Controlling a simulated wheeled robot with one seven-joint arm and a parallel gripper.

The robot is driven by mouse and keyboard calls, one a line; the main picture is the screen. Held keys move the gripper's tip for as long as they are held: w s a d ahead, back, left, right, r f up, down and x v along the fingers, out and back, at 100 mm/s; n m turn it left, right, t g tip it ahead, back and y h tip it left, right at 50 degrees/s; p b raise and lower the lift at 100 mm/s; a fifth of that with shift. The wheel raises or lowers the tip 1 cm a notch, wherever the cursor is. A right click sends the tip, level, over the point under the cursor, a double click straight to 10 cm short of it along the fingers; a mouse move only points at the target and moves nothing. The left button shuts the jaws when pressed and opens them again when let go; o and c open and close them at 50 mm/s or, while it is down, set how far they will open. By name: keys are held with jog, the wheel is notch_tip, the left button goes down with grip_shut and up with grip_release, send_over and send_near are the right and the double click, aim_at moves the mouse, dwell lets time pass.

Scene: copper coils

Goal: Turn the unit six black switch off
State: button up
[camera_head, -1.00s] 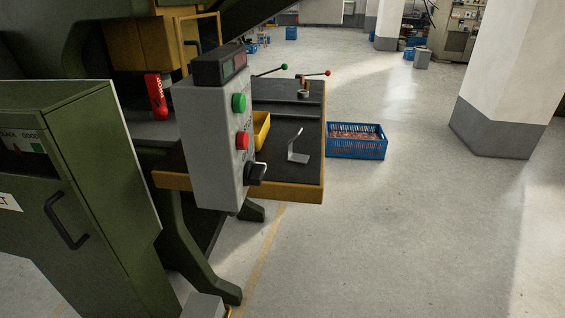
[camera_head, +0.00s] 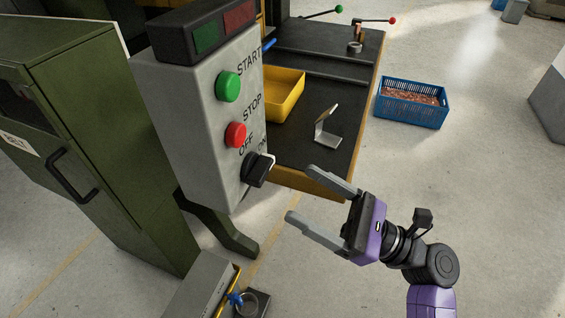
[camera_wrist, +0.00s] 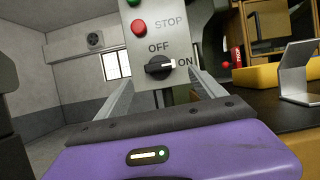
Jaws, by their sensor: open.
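The black switch (camera_head: 257,170) is a rotary knob low on the front of a grey control box (camera_head: 185,110), below the green START button (camera_head: 228,87) and red STOP button (camera_head: 235,134). In the wrist view the switch (camera_wrist: 160,67) has its white mark toward ON, with OFF printed above it. My gripper (camera_head: 300,194) is open and empty, in front of the box and apart from the switch. In the wrist view its two fingers (camera_wrist: 160,88) extend toward the box, with the switch between them in the picture. Any unit number is not readable.
A dark worktable (camera_head: 345,112) with a yellow bin (camera_head: 284,93) and a bent metal plate (camera_head: 326,126) stands behind the box. A green cabinet (camera_head: 85,120) is at left. A blue crate (camera_head: 411,102) sits on the floor.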

aim_at(268, 174)
jog(key=p+x, duration=0.1)
jog(key=x, duration=0.6)
jog(key=shift+w+a+r+p, duration=0.1)
jog(key=shift+a+p, duration=0.2)
jog(key=shift+a, duration=0.1)
jog(key=c, duration=1.4)
